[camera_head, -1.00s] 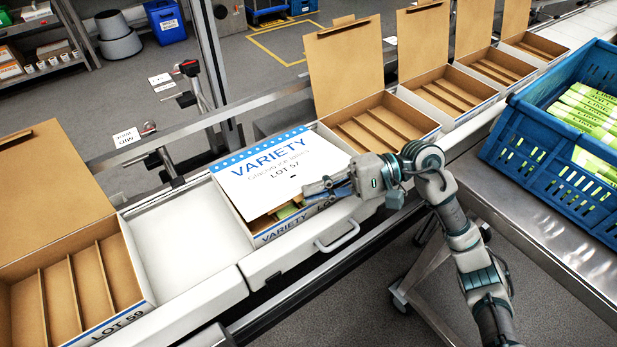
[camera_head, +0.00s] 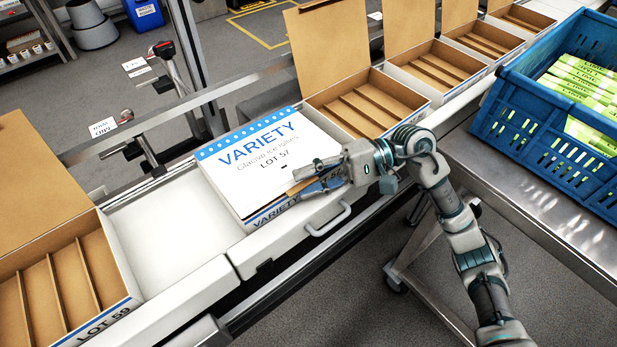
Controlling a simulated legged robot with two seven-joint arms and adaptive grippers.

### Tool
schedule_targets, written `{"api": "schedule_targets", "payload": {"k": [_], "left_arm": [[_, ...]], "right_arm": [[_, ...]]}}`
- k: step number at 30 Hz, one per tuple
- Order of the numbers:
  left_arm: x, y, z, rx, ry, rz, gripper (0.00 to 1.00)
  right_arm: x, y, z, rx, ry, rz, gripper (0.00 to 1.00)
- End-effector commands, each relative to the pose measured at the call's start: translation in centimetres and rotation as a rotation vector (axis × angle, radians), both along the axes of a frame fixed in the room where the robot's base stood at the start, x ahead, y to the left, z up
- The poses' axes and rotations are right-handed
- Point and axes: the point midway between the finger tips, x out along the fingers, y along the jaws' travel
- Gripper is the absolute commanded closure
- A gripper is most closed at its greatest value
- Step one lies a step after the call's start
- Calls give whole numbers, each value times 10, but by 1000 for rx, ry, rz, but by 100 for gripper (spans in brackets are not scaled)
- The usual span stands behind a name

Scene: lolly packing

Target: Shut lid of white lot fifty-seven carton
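The white lot 57 carton (camera_head: 275,215) sits on the conveyor, with blue "VARIETY" lettering on its front wall. Its white lid (camera_head: 235,172), printed "VARIETY" and "LOT 57", is folded down and lies almost flat over the box. A narrow dark gap shows along the lid's front edge, so I cannot tell whether it is fully seated. My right gripper (camera_head: 306,181) is at the lid's front right edge, its two fingers apart, seemingly touching the lid. It hides the carton's front right corner. The carton's contents are hidden. My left gripper is out of view.
An open brown-lidded lot 59 carton (camera_head: 112,317) stands at left, beyond bare conveyor (camera_head: 165,230). More open, empty cartons (camera_head: 366,105) stand to the right. A blue crate (camera_head: 545,150) of green packs stands on a metal table (camera_head: 505,185). A metal rail (camera_head: 180,128) runs behind.

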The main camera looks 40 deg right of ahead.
Motion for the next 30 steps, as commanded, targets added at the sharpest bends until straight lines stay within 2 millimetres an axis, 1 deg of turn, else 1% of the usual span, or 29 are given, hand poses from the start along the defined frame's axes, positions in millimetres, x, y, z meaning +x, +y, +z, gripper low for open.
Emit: {"api": "schedule_targets", "payload": {"k": [5,8,11,15,18,21,25,30], "left_arm": [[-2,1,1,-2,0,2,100],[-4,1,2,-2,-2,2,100],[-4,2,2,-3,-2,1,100],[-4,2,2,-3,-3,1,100],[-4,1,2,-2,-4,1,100],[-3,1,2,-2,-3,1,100],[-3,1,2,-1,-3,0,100],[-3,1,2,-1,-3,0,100]], "right_arm": [[0,0,2,0,-2,-1,71],[0,0,12,-1,-5,-1,71],[0,1,29,-1,-7,-2,71],[0,0,60,-1,-7,-1,71],[0,0,77,0,-5,-1,71],[1,-1,90,1,-3,0,71],[1,-1,97,0,0,0,71],[1,-1,98,1,2,0,71]]}}
